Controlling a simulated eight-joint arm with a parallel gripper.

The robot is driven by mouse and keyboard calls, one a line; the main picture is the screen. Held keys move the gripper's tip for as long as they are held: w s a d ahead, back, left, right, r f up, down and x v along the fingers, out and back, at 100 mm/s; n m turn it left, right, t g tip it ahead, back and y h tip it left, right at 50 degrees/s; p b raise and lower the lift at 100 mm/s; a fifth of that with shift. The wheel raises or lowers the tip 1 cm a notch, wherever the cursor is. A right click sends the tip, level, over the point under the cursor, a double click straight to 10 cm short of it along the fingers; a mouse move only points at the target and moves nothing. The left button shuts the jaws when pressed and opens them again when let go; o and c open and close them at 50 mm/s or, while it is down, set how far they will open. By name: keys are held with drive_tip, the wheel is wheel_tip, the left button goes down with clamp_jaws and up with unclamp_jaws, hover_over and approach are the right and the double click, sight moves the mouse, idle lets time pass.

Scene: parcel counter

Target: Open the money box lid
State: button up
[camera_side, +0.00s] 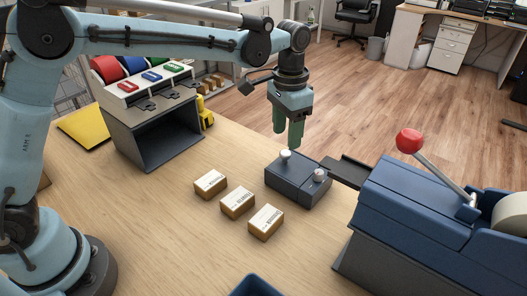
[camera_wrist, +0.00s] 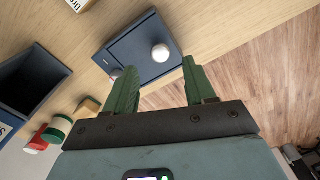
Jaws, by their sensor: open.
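The money box (camera_side: 292,189) is a low dark blue-grey box on the wooden counter. Its lid looks shut and carries a round white knob (camera_side: 285,155). A second pale knob (camera_side: 319,174) sits on its right part. My gripper (camera_side: 295,143) points down just above the box, close to the first knob. In the wrist view my gripper (camera_wrist: 159,65) has its two green fingers apart and nothing between them. A white knob (camera_wrist: 160,53) shows just beyond the fingertips, on the blue box top (camera_wrist: 130,48). I cannot tell the exact height gap.
Three small labelled cartons (camera_side: 238,203) lie left of the box. A blue machine with a red-knobbed lever (camera_side: 410,141) stands at right. A dark flat tray (camera_side: 348,170) adjoins the box's far side. A grey dispenser with coloured rolls (camera_side: 150,130) stands at left.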

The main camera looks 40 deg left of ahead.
sight(285, 153)
drive_tip(key=shift+f, duration=2.5)
clamp_jaws()
